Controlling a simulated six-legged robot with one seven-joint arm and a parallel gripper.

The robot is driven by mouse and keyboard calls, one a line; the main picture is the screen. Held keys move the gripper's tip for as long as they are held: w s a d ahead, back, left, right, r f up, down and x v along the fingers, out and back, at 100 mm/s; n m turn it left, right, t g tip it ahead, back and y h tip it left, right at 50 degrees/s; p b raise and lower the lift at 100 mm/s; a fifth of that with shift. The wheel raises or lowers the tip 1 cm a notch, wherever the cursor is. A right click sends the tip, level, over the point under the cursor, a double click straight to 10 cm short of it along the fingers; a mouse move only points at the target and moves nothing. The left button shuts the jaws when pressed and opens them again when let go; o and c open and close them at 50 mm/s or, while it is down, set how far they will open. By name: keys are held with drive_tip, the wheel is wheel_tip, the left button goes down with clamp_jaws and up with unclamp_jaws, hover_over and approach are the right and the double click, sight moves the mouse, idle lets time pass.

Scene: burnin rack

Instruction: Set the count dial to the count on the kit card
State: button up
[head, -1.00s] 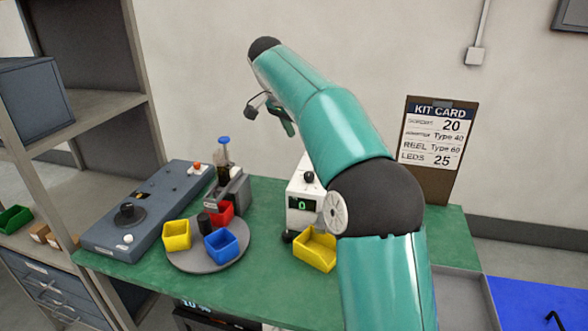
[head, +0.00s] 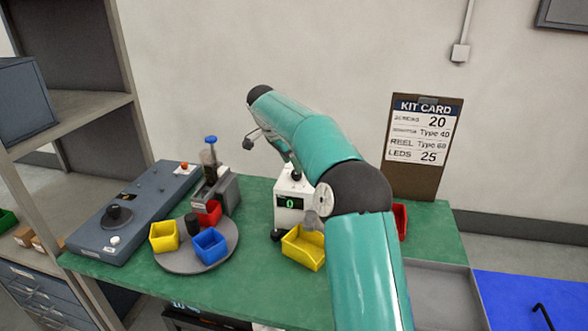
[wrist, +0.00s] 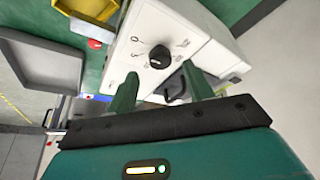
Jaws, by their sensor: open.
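The count dial, a black knob (wrist: 160,57) with a pale pointer mark, is on the white face of the counter in the wrist view, with printed numbers around it. In the head view the dark knob (head: 296,174) sits on top of the white counter (head: 289,217), whose display (head: 289,203) reads a green 0. The kit card (head: 424,133) on a brown clipboard lists screws 20, a Type 40 line, reel Type 60 and LEDs 25. My gripper (wrist: 161,88) is open and empty, its two green fingers pointing towards the dial, apart from it.
A yellow bin (head: 304,247) stands in front of the counter. A round turntable (head: 180,262) with yellow, red and blue bins is to the left, beside a grey-blue console (head: 130,215). A red bin (head: 400,220) is partly hidden behind my arm. The green bench (head: 255,290) is clear in front.

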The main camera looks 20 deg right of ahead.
sight(294, 172)
drive_tip(key=shift+x, duration=1.8)
drive_tip(key=shift+c, duration=0.4)
drive_tip(key=c, duration=0.9)
